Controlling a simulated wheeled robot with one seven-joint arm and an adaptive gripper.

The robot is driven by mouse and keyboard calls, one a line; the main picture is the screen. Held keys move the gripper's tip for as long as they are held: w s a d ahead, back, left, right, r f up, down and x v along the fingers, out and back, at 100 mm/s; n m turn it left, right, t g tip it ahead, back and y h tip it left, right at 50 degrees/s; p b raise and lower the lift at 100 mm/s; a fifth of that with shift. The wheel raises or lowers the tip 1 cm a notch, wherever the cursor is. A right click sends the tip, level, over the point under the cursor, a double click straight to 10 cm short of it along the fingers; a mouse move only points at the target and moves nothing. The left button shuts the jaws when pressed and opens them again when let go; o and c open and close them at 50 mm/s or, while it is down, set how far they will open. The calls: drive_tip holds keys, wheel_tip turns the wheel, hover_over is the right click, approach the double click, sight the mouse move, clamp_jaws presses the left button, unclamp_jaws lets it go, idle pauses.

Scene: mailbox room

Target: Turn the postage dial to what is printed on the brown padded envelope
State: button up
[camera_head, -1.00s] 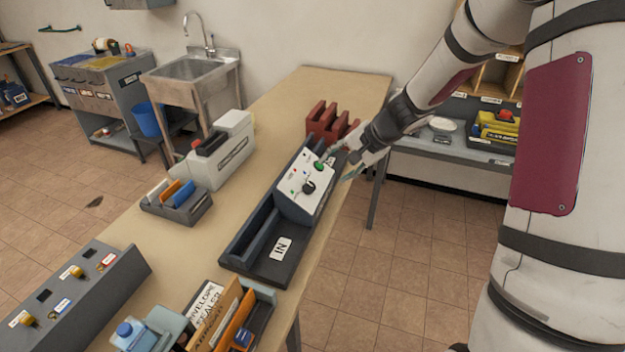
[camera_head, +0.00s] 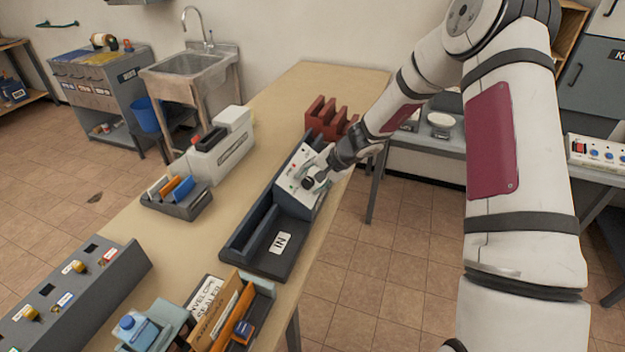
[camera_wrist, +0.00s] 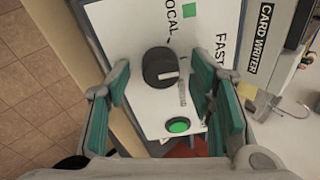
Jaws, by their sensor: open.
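The postage dial is a black round knob (camera_wrist: 160,68) with a pale pointer mark, on a white panel (camera_wrist: 205,20) in the wrist view. The words "LOCAL" and "FAST" show around it, a third label is too blurred to read, and a green button (camera_wrist: 178,126) is beside it. My gripper (camera_wrist: 160,85) is open, its teal-padded fingers on either side of the knob, apparently not touching it. In the head view my gripper (camera_head: 318,174) is at the panel of the dark machine (camera_head: 262,258) marked "IN". I cannot identify the brown padded envelope for certain.
A brown item (camera_head: 218,310) stands in a holder at the table's front, by the "ENVELOPE SEALER" sign. A red rack (camera_head: 328,118) stands behind the machine. A white card writer (camera_head: 222,148) and a tray of cards (camera_head: 176,198) stand to the left. The tabletop between is clear.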

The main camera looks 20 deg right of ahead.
drive_tip(key=c, duration=1.2)
drive_tip(key=shift+o, duration=0.2)
drive_tip(key=shift+m, duration=0.4)
drive_tip(key=m+b, duration=0.1)
drive_tip(key=m, duration=0.4)
drive_tip(key=shift+a+g+h+b, duration=0.1)
drive_tip(key=shift+g+h+b, duration=0.2)
drive_tip(key=shift+h+b, duration=0.1)
drive_tip(key=m+b, duration=0.1)
drive_tip(key=m, duration=0.4)
drive_tip(key=shift+m+g, duration=0.3)
drive_tip(key=shift+m, duration=0.1)
drive_tip(key=o, duration=1.2)
drive_tip(key=shift+c, duration=0.2)
